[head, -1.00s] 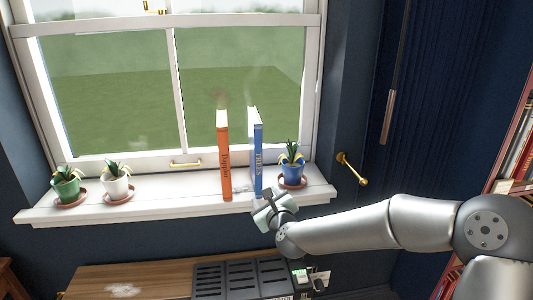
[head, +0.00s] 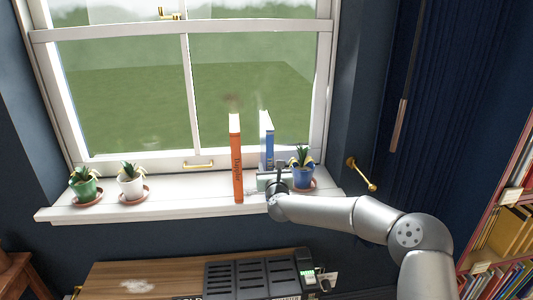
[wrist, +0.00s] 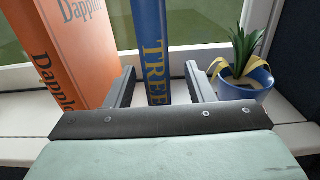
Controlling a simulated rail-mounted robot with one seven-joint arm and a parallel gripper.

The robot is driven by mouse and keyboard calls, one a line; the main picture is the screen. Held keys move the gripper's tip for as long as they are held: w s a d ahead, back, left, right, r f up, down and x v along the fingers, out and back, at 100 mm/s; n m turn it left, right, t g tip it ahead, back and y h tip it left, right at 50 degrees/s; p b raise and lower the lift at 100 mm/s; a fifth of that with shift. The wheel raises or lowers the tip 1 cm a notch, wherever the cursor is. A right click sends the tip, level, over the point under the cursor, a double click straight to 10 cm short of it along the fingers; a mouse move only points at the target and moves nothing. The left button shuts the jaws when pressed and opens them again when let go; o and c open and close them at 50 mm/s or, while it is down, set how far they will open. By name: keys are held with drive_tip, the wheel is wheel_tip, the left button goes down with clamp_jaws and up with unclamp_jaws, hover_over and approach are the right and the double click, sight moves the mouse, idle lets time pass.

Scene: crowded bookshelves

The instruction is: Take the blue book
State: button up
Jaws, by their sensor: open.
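The blue book (head: 267,142) stands upright on the white windowsill, its spine facing me. In the wrist view the blue book (wrist: 151,50) shows gold letters reading "TREE". My gripper (head: 275,172) is at the lower part of its spine. In the wrist view my gripper (wrist: 160,72) is open, with one finger on each side of the spine and a visible gap on both sides. The book's lower end is hidden behind the gripper. How deep the fingers reach along the covers I cannot tell.
An orange book (head: 237,160) stands upright just left of the blue one, close to my left finger. A blue pot with a plant (head: 303,172) stands close on the right. A white pot (head: 131,186) and a green pot (head: 85,189) are farther left. The window (head: 190,90) is behind.

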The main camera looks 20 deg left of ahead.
drive_tip(key=shift+w+a+r+p, duration=0.2)
drive_tip(key=shift+w+p, duration=0.1)
drive_tip(key=p+x, duration=0.2)
drive_tip(key=x, duration=0.1)
drive_tip(key=shift+w+a+r, duration=0.15)
drive_tip(key=shift+a, duration=0.1)
drive_tip(key=shift+w+a, duration=0.2)
drive_tip(key=shift+w, duration=0.25)
clamp_jaws()
drive_tip(key=shift+r, duration=0.1)
